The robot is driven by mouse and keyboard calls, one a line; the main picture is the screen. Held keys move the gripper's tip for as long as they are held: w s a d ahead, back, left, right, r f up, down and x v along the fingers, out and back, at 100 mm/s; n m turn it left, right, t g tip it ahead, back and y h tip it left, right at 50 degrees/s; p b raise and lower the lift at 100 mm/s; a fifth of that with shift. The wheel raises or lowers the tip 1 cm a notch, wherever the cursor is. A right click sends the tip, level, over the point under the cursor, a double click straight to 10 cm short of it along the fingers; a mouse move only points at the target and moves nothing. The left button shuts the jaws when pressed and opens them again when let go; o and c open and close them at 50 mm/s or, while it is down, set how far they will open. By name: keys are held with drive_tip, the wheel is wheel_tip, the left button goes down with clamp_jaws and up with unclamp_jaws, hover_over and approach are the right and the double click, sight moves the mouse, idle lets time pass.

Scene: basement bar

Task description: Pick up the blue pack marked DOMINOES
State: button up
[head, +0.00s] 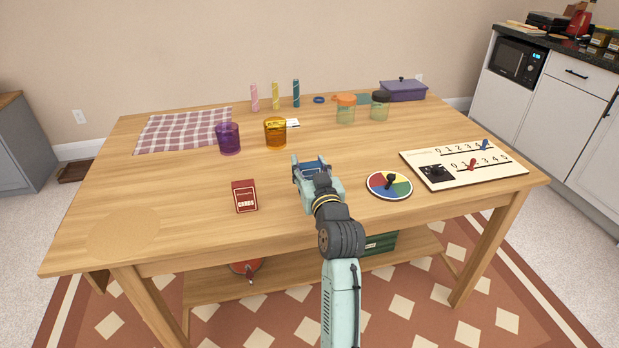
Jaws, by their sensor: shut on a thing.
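My gripper (310,163) is over the middle of the wooden table, seen from behind. It is shut on a blue pack (312,165), of which only a small part shows between the fingers. The gripper and wrist hide the rest of the pack, and I cannot read any marking on it. I cannot tell whether the pack touches the table (190,185) or is held just above it.
A red cards pack (245,196) is left of my gripper. A coloured spinner (389,185) and a white number board (463,168) are to the right. Purple (228,139) and amber (275,134) glasses stand behind, left. Two jars (345,109) stand behind, right.

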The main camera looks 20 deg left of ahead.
drive_tip(key=s+a+p+v, duration=0.1)
drive_tip(key=p+v, duration=0.2)
drive_tip(key=v, duration=0.4)
drive_tip(key=s+a+r+p+v, duration=0.1)
drive_tip(key=p+v, duration=0.3)
drive_tip(key=v, duration=0.4)
drive_tip(key=shift+s+a+r, duration=0.2)
drive_tip(key=shift+a+r, duration=0.05)
drive_tip(key=shift+r, duration=0.05)
